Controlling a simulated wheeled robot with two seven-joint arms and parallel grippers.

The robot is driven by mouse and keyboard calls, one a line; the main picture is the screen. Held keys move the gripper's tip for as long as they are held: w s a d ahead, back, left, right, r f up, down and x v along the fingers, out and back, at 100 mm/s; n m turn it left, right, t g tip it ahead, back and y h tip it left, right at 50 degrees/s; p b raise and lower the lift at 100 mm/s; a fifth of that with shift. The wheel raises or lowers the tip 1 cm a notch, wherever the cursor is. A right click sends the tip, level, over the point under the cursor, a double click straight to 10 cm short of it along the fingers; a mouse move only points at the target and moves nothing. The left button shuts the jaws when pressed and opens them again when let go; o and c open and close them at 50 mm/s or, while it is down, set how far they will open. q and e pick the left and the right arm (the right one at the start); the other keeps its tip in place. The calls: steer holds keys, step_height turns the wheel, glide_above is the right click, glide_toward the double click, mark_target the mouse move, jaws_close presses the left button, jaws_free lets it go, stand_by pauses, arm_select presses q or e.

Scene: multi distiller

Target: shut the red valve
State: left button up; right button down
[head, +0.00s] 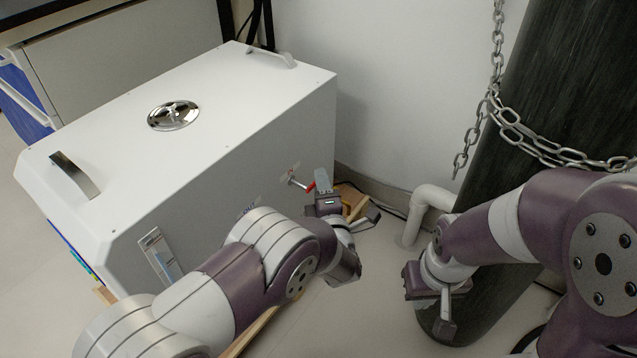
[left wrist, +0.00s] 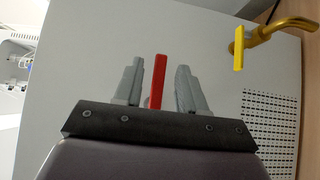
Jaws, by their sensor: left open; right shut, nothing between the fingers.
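The red valve handle (left wrist: 158,82) stands upright between the two fingers of my left gripper (left wrist: 158,85) in the left wrist view. A gap shows on each side of it, so the fingers are open around it and not clamped. In the head view the red handle (head: 311,186) shows as a small bit beside my left gripper (head: 323,182), on the front face of the white distiller box (head: 230,170). My right gripper (head: 446,310) is at the lower right, away from the box, with its fingers shut and empty.
A yellow-handled tap (left wrist: 240,47) sticks out from the panel, right of the red handle in the left wrist view. A dark cylinder (head: 545,90) with a chain (head: 510,125) stands at the right. A white pipe (head: 415,215) rises between the box and cylinder.

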arm_select(q)
steer(key=w, duration=0.1)
steer(key=w+b, duration=0.1)
steer(key=w, duration=0.2)
steer(key=shift+w+a, duration=0.1)
steer(key=shift+a, duration=0.2)
jaws_close()
arm_select(e)
step_height(320, 180, down, 2)
steer(key=shift+f, duration=0.25)
steer(key=shift+r, duration=0.1)
